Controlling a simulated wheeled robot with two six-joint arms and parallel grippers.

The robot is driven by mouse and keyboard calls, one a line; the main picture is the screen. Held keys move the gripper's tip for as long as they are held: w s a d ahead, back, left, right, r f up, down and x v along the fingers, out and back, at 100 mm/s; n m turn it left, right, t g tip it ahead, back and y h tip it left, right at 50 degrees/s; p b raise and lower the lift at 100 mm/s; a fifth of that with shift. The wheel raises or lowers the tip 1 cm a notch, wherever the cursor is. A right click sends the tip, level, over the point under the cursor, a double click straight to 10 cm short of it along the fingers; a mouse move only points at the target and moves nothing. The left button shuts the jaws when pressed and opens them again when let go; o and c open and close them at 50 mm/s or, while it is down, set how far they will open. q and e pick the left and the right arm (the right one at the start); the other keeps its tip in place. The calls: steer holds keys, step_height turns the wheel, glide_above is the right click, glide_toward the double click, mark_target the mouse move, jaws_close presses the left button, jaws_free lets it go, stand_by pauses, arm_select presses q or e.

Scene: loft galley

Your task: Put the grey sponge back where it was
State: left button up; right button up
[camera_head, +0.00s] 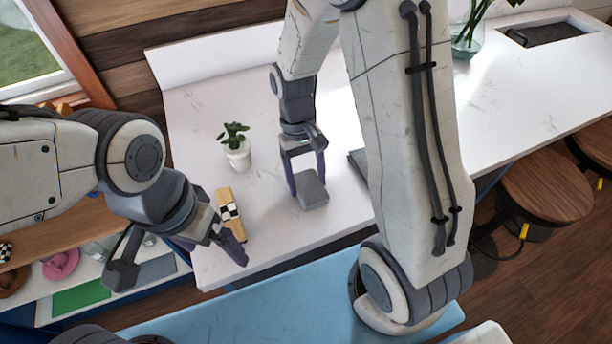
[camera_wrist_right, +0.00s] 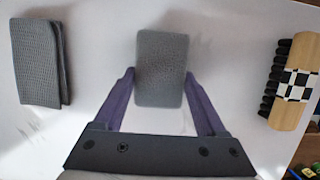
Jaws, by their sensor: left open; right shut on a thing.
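The grey sponge (camera_head: 313,190) is held by my right gripper (camera_head: 308,178) over the white counter. In the right wrist view the sponge (camera_wrist_right: 162,70) sits between the purple fingers of the right gripper (camera_wrist_right: 162,95). How far it is above the counter, I cannot tell for sure. My left gripper (camera_head: 180,258) is open and empty, at the counter's left front corner, beside the wooden brush.
A wooden brush with a checkered band (camera_head: 230,215) lies left of the sponge; the wrist view also shows its dark bristles. A folded grey cloth (camera_wrist_right: 40,62) lies on the other side. A potted plant (camera_head: 237,155) stands behind. The counter (camera_head: 275,235) is clear in front.

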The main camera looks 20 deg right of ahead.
steer(key=o, duration=1.4)
steer(key=b+v, duration=0.2)
steer(key=v, duration=1)
